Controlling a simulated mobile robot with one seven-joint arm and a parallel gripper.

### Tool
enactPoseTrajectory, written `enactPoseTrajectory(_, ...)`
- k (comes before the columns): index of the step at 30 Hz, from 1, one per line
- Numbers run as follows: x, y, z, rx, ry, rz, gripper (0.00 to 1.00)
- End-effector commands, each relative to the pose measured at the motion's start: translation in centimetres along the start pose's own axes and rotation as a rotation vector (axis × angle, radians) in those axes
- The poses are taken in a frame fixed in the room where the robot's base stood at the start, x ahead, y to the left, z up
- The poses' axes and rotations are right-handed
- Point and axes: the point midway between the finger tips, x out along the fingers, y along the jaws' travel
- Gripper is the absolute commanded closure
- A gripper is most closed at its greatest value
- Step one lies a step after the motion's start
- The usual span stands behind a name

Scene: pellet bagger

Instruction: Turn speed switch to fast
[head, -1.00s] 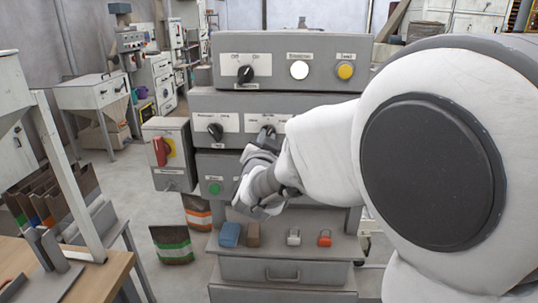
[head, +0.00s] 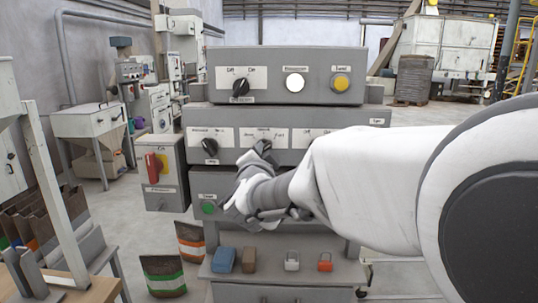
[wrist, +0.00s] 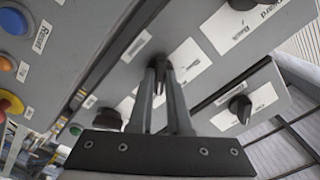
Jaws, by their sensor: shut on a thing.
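The speed switch (head: 263,146) is a dark rotary knob on a white label plate in the middle row of the grey control panel. My gripper (head: 256,160) reaches it from the lower right. In the wrist view, the two fingers of my gripper (wrist: 160,78) are closed around the knob (wrist: 160,66), their tips close to the panel face. The fingers hide most of the knob, so I cannot tell exactly which way its pointer faces. The label text beside it is small and blurred.
A second knob (head: 210,147) sits to the left, with a top-row knob (head: 239,88), a white round button (head: 294,83) and a yellow button (head: 341,83) above. A green button (head: 208,207) is below. A red-handled switch box (head: 156,170) stands at left. Small padlocks lie on the shelf below.

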Motion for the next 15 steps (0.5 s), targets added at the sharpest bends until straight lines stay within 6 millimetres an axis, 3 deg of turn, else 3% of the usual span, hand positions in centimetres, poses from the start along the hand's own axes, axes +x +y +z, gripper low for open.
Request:
enactPoseTrajectory(6,-0.02,0.00,0.07,0.002,-0.002,0.001,1.00)
enactPoseTrajectory(7,-0.02,-0.01,0.08,0.002,-0.002,0.000,0.80)
enactPoseTrajectory(11,-0.02,0.00,0.07,0.001,-0.002,0.000,0.57)
enactPoseTrajectory(15,-0.01,0.00,0.05,0.001,-0.001,0.000,0.54)
